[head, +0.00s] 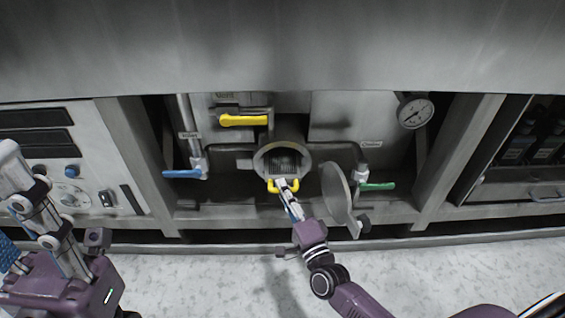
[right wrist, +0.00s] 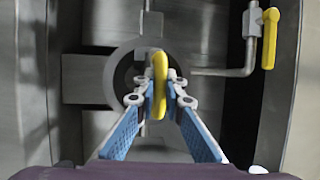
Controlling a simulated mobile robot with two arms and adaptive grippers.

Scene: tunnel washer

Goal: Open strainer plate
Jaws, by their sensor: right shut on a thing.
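The round strainer port (head: 284,160) is open in the middle of the recess, with a slotted grey strainer inside. A yellow handle (head: 272,187) sits at the port's lower rim. My right gripper (head: 284,188) is shut on this handle. In the right wrist view the yellow handle (right wrist: 158,75) stands between the fingertips of my right gripper (right wrist: 158,92), with the dark port behind. A round grey lid (head: 338,195) is swung out to the right of the port. My left gripper (head: 22,205) is at the left edge, partly cut off, away from the port.
A second yellow handle (head: 243,120) is above the port. A blue lever valve (head: 183,174) is to the left and a green lever valve (head: 377,186) to the right. A pressure gauge (head: 415,113) is at upper right. Frame posts flank the recess. The floor in front is clear.

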